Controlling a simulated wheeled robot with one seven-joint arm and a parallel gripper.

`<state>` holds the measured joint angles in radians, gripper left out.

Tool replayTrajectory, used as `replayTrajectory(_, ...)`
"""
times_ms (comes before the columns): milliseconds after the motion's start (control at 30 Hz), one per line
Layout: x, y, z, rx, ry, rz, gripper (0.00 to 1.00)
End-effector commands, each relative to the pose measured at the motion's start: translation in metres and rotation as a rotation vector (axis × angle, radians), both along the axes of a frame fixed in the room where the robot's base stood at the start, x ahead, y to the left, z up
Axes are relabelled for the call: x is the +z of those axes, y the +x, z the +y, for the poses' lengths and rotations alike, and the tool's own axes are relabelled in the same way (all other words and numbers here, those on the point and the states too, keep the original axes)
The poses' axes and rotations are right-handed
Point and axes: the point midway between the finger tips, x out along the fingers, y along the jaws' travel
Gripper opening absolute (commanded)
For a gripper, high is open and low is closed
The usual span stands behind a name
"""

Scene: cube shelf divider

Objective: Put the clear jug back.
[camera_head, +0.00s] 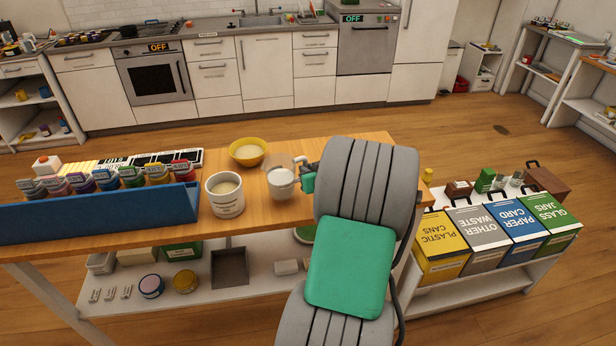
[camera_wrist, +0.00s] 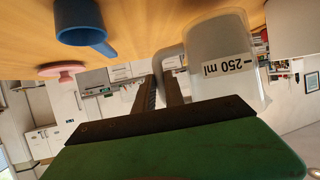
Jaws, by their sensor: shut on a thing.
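The clear jug (camera_head: 281,180) is over the wooden table, right of a white tub, with whitish contents visible inside. My gripper (camera_head: 308,176) is at its right side, partly hidden by my arm. In the wrist view, which is upside down, the jug (camera_wrist: 222,62) shows a "250 ml" mark. The two dark fingers of my gripper (camera_wrist: 160,82) are shut on its grey handle (camera_wrist: 168,56). The jug looks roughly upright. I cannot tell whether its base touches the tabletop.
The white tub (camera_head: 225,196) and a yellow bowl (camera_head: 248,152) stand close to the jug. A blue divider (camera_head: 120,212) with several paint bottles fills the table's left. In the wrist view, a blue scoop (camera_wrist: 80,22) and a pink item (camera_wrist: 62,69) are nearby. Labelled bins (camera_head: 487,240) stand right.

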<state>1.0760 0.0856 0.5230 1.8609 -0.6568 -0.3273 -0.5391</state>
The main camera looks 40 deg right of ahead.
Motion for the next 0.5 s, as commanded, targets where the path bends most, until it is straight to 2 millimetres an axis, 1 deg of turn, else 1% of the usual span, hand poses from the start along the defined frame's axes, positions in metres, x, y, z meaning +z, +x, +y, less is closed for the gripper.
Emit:
replayTrajectory(100,-0.019,0.0,0.001,-0.001,0.005,0.002,0.0)
replayTrajectory(167,-0.026,0.0,0.0,0.0,0.004,0.001,0.0)
replayTrajectory(500,-0.032,0.0,0.0,0.0,0.0,-0.001,0.0)
